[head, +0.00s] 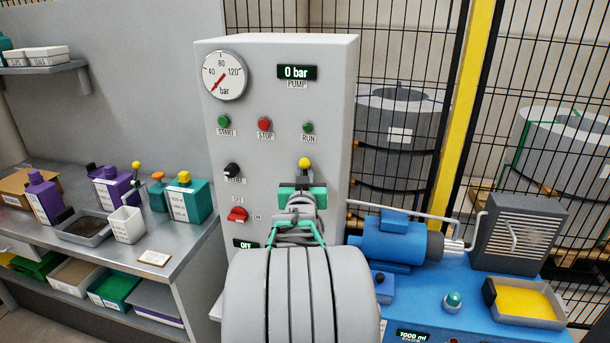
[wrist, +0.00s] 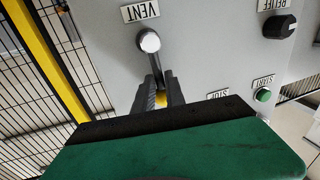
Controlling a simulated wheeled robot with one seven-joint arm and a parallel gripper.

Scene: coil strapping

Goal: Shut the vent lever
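The vent lever is a dark stem with a yellow knob (head: 304,163), on the grey pump panel (head: 335,75). It points up from its pivot. In the wrist view, which is upside down, its light round pivot cap (wrist: 149,41) sits beside the VENT label (wrist: 140,11), and the stem runs between my fingers. My gripper (head: 304,178) is at the lever, just below the knob in the head view. In the wrist view its two dark fingers (wrist: 160,88) are close together on either side of the lever, with a bit of yellow between them. My gripper hides the lever's lower part in the head view.
The panel also carries a gauge (head: 225,75), a "0 bar" display (head: 297,72), start, stop and run buttons, a black relief knob (head: 232,170) and a red switch (head: 237,214). A blue pump unit (head: 400,240) stands right. A cluttered bench (head: 120,262) stands left.

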